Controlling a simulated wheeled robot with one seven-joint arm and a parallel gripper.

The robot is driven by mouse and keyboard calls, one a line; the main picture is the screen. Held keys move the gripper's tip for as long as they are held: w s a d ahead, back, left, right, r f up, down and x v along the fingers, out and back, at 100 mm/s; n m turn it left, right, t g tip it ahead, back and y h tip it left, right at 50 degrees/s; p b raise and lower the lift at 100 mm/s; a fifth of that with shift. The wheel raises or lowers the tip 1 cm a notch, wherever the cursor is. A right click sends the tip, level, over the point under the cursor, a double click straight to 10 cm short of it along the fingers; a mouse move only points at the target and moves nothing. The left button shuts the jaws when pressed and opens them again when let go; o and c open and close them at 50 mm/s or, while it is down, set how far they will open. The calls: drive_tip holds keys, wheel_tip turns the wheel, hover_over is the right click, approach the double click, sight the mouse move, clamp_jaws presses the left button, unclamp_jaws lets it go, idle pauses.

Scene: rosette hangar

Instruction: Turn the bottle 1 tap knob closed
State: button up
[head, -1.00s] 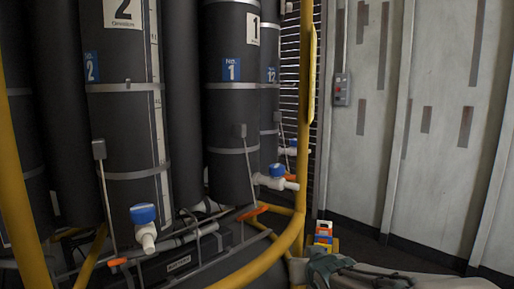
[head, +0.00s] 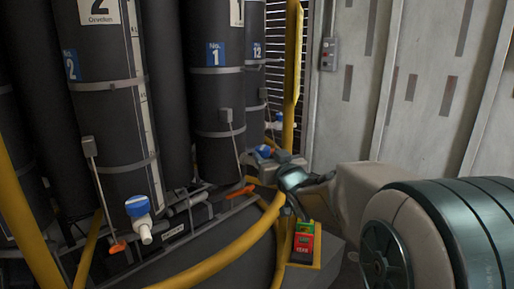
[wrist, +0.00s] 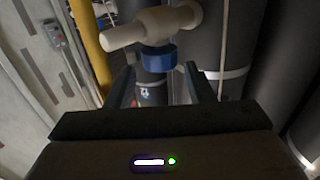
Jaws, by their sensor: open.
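Bottle 1 (head: 218,110) is a dark cylinder with a blue "No. 1" label in the head view. Its blue tap knob (head: 264,151) shows partly behind my gripper (head: 268,163), which hides most of the tap. In the wrist view, which looks upside down, the blue knob (wrist: 159,58) sits on a white tap body (wrist: 150,27). My gripper (wrist: 160,80) is open, with one finger on either side of the knob's line. The knob lies at or just beyond the fingertips; I cannot tell whether they touch it.
A yellow rail (head: 225,258) curves in front of the bottles, with a yellow post (head: 291,75) behind my gripper. Bottle 2 (head: 108,120) has its own blue knob (head: 138,205) at left. A red and green box (head: 303,243) stands below my arm. A pale wall is at right.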

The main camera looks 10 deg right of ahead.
sight(260, 148)
drive_tip(key=w, duration=0.4)
drive_tip(key=w+a, duration=0.1)
drive_tip(key=w, duration=0.1)
drive_tip(key=shift+w, duration=0.4)
drive_tip(key=c, duration=0.7)
